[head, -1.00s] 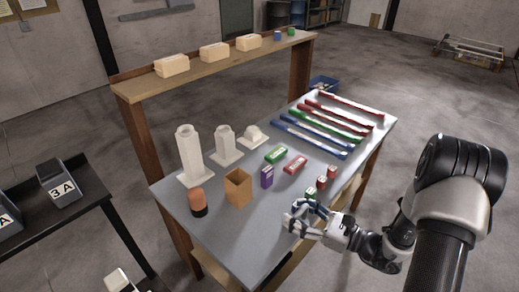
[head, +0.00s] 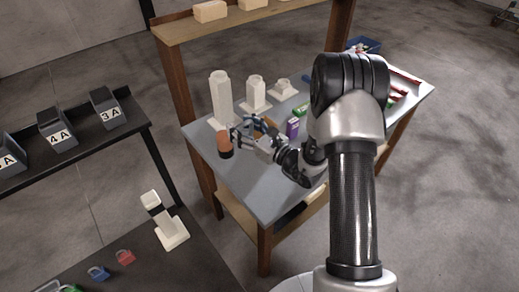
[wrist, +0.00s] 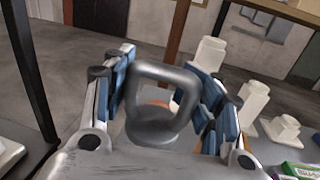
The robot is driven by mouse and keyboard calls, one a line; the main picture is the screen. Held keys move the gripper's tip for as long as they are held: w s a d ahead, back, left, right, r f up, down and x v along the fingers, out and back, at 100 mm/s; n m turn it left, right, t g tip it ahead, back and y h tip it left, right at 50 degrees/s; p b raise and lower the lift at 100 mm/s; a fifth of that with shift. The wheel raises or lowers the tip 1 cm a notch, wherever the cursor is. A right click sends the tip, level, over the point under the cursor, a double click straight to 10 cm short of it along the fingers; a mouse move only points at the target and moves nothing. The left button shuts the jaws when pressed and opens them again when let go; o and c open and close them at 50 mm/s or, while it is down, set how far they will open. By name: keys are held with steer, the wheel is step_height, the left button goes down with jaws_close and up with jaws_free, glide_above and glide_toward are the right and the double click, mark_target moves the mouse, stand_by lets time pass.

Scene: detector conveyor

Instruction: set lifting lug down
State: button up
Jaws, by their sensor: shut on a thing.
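The lifting lug is a grey metal loop on a round base (wrist: 155,130). In the wrist view it stands upright between the blue-padded fingers of my gripper (wrist: 165,105), which is shut on it. In the head view my gripper (head: 247,130) is over the left part of the grey table (head: 262,184), close to the orange and black cylinder (head: 224,146). The lug is too small to make out in the head view. In the wrist view, something orange shows behind the lug.
Several white posts on square bases, such as the tall one (head: 221,98), stand behind my gripper. A purple box (head: 292,127) is to its right. The table's front left is clear.

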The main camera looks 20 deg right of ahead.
step_height(320, 180, down, 18)
steer(key=b, duration=0.4)
steer(key=shift+f, duration=0.1)
steer(key=shift+f+b, duration=0.1)
steer(key=shift+b, duration=0.25)
steer(key=shift+f, duration=0.15)
steer(key=o, duration=1.6)
